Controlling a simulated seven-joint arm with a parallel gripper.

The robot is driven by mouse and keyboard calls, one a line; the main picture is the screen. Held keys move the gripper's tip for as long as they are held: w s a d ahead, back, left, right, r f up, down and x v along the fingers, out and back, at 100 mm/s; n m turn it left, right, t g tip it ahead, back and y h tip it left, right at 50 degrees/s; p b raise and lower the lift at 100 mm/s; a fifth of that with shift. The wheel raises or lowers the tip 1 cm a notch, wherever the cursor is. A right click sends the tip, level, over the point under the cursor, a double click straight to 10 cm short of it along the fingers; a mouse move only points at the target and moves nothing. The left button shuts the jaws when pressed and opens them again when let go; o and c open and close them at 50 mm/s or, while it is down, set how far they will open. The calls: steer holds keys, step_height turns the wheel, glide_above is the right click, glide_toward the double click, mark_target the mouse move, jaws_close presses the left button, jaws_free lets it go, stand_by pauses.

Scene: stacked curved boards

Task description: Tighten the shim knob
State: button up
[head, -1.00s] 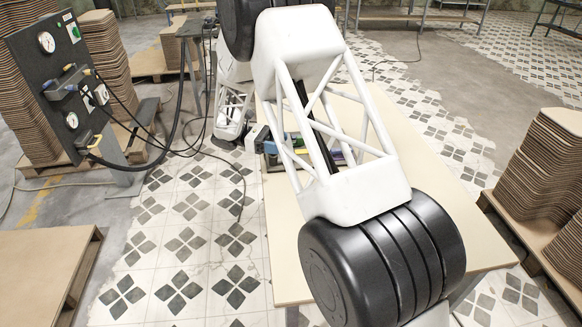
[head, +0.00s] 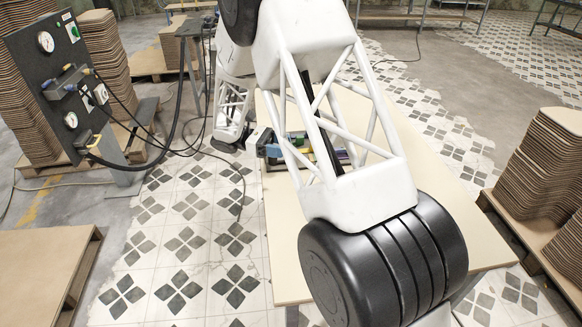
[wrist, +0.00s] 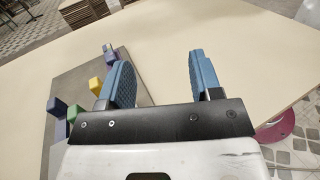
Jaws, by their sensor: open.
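My gripper (wrist: 158,60) is open and empty in the wrist view, its two blue ribbed fingers apart over the pale table. A grey plate (wrist: 76,82) lies left of and partly under the left finger. It carries small coloured pieces: a yellow one (wrist: 96,85), a blue one (wrist: 60,106), a green one (wrist: 76,112) and a purple one (wrist: 60,131). I cannot tell which of them, if any, is the shim knob. In the head view, the plate's coloured pieces (head: 297,140) show only partly behind my arm.
The pale table (head: 440,185) is mostly bare. A dark gauge panel (head: 62,85) with hoses stands at the left. Stacks of curved boards (head: 545,165) sit on pallets at both sides. A pink round object (wrist: 276,132) shows beyond the table edge in the wrist view.

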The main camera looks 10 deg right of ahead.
steer(key=s+d+r, duration=0.1)
steer(key=s, duration=1.1)
steer(key=shift+d, duration=0.35)
steer(key=w+a+r+m+t+y, duration=0.1)
steer(key=w+t+y, duration=0.1)
steer(key=w+y, duration=0.3)
steer(key=w+a+r+m+t+y, duration=0.1)
steer(key=w+t+y, duration=0.2)
steer(key=w+y, duration=0.3)
steer(key=w+a+r+m+t+y, duration=0.1)
steer(key=w+t+y, duration=0.1)
steer(key=w+y, duration=0.3)
steer(key=shift+w+a+r+m+t, duration=0.3)
steer(key=shift+a+r, duration=0.1)
steer(key=shift+f, duration=0.1)
steer(key=shift+f, duration=3.85)
